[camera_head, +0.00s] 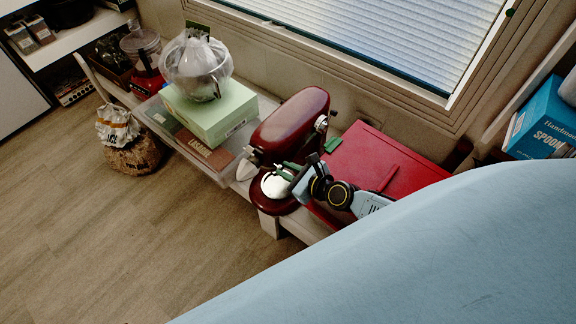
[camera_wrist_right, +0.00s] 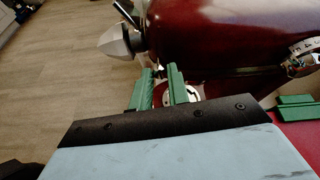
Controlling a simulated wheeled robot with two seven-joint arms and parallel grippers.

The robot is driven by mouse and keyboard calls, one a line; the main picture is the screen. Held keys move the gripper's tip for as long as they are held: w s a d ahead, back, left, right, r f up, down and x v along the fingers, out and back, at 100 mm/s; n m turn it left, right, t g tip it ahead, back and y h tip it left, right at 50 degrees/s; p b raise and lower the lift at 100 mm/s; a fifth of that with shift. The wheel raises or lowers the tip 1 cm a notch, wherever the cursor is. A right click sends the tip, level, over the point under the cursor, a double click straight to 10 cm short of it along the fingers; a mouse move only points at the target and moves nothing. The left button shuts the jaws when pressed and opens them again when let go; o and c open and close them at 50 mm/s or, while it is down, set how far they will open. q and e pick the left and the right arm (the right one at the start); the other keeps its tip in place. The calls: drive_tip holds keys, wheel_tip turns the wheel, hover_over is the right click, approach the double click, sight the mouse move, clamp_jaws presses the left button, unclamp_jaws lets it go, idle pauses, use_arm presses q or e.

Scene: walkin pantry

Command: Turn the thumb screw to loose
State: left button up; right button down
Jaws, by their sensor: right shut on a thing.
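A dark red stand mixer (camera_head: 292,122) stands on the low bench, and its red head fills the top of the right wrist view (camera_wrist_right: 220,35). My right gripper (camera_head: 285,170) reaches in from the right under the mixer head. Its green fingers (camera_wrist_right: 161,72) are close together, with their tips at the underside of the head near the front. A tiny pale bit of the thumb screw (camera_wrist_right: 160,67) shows between the fingertips; the fingers hide most of it, and how far it is turned cannot be seen. My left gripper is not in view.
A red box (camera_head: 375,160) lies right of the mixer, with a green item (camera_head: 333,145) by its edge. A pale green box (camera_head: 210,113) with a wrapped bundle (camera_head: 197,67) stands left. A silver cone (camera_wrist_right: 117,40) juts from the mixer's front.

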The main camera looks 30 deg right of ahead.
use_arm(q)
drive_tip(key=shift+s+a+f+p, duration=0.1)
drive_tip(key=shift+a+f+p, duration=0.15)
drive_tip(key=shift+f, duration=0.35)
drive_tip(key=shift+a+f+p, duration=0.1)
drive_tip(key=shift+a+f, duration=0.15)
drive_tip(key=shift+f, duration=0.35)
use_arm(e)
drive_tip(key=shift+a+n+t+h, duration=0.1)
drive_tip(key=shift+n+t+h, duration=0.2)
drive_tip(key=shift+n+h, duration=0.35)
drive_tip(key=shift+f, duration=0.1)
drive_tip(key=c, duration=1.3)
unclamp_jaws()
drive_tip(key=shift+c, duration=0.2)
drive_tip(key=shift+s, duration=0.1)
